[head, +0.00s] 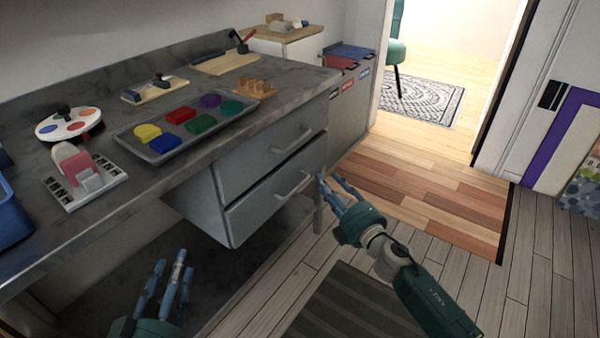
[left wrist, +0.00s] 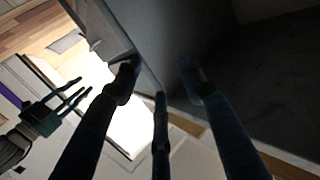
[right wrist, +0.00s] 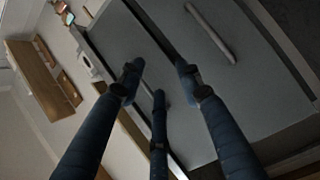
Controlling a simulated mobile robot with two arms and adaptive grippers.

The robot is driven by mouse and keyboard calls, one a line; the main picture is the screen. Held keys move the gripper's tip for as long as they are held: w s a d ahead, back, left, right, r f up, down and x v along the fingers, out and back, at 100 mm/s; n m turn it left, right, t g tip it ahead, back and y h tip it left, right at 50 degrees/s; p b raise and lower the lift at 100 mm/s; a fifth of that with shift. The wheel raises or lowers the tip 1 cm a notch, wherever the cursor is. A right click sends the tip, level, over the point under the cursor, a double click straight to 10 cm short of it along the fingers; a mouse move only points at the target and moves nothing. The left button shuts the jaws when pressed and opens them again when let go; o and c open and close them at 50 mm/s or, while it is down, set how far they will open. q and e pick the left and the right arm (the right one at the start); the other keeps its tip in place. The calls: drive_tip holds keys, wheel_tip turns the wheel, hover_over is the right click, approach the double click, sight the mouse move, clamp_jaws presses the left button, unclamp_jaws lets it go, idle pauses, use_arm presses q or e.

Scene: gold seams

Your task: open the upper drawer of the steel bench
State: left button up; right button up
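The steel bench (head: 240,118) has two grey drawers below its right part. The upper drawer (head: 255,160) has a bar handle (head: 293,141). The lower drawer (head: 262,210) has a similar handle (head: 293,185), and a dark gap runs between the two fronts. My right gripper (head: 340,190) is open and empty, right of the lower handle and apart from it in the head view. Its fingers (right wrist: 157,85) show spread before a drawer front with a bar handle (right wrist: 211,33); which drawer is unclear.
On the bench top stand a tray of coloured blocks (head: 158,158), a round palette (head: 69,124), a pink-and-white device (head: 85,175) and a wooden rack (head: 256,88). A dark mat (head: 350,308) lies on the floor. Floor is clear towards the doorway.

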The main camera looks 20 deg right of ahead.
sight(298, 140)
wheel_tip(298, 140, up, 6)
drive_tip(key=a+n+t+y+b, duration=0.1)
drive_tip(key=a+n+y+b, duration=0.1)
drive_tip(key=n, duration=0.1)
drive_tip(key=x, duration=0.5)
drive_tip(key=b+x, duration=0.1)
drive_tip(key=x, duration=0.4)
drive_tip(key=shift+w+a+r, duration=0.1)
drive_tip(key=shift+a+r, duration=0.05)
drive_tip(key=shift+r, duration=0.1)
drive_tip(key=shift+w+a+r, duration=0.1)
drive_tip(key=shift+w, duration=0.25)
use_arm(q)
drive_tip(key=s+r+t+h, duration=0.1)
drive_tip(key=s+r+t, duration=0.1)
drive_tip(key=r, duration=0.5)
drive_tip(key=s+r+t, duration=0.1)
drive_tip(key=r+t, duration=0.2)
drive_tip(key=r, duration=0.4)
drive_tip(key=shift+s+h, duration=0.35)
drive_tip(key=shift+h, duration=0.05)
use_arm(e)
drive_tip(key=shift+c, duration=0.5)
clamp_jaws()
